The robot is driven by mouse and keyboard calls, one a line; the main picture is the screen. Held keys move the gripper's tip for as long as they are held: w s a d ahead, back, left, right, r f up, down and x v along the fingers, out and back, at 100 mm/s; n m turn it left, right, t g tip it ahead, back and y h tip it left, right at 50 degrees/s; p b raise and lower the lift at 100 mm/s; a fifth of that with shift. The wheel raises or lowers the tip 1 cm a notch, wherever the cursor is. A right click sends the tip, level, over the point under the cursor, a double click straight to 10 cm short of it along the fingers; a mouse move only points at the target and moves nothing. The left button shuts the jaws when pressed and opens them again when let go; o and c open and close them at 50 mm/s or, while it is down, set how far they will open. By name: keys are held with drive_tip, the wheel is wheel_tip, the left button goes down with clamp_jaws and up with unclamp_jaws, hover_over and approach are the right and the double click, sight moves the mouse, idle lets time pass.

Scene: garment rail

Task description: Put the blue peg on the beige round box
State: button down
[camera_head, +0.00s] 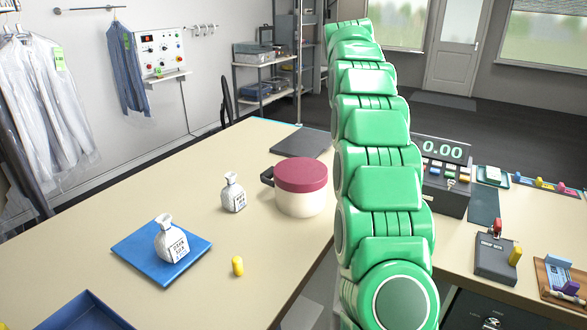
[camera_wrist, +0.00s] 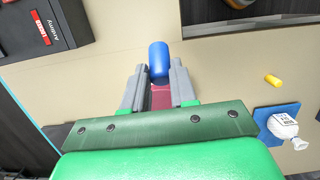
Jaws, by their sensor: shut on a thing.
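My gripper (camera_wrist: 160,76) is shut on a blue peg (camera_wrist: 158,58) in the wrist view. The peg's rounded body sticks out past the grey fingertips. The beige round box (camera_head: 301,201) stands on the table in the head view, with a dark red lid on top and a dark handle at its left. A dark red patch (camera_wrist: 162,98) shows between my fingers in the wrist view; it looks like that lid, mostly hidden by my gripper. I cannot tell the height of the peg above it. The head view shows my green arm but neither gripper nor blue peg.
A blue mat (camera_head: 137,258) bears a white bottle (camera_head: 171,242). Another white bottle (camera_head: 233,194) stands left of the box. A yellow peg (camera_head: 238,266) is on the table in front. A till (camera_head: 442,190) stands right of my arm.

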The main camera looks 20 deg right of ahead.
drive_tip(key=shift+a+r, duration=0.15)
drive_tip(key=shift+a, duration=0.1)
drive_tip(key=shift+s+a+m+t+y, duration=0.1)
drive_tip(key=shift+a+m+t+y, duration=0.2)
drive_tip(key=shift+m, duration=0.4)
drive_tip(key=shift+s+a+m+t+y, duration=0.15)
drive_tip(key=shift+a+m+t+y, duration=0.2)
drive_tip(key=shift+m, duration=0.45)
drive_tip(key=shift+a+m+t+y, duration=0.25)
drive_tip(key=shift+m, duration=0.15)
drive_tip(key=shift+a, duration=0.2)
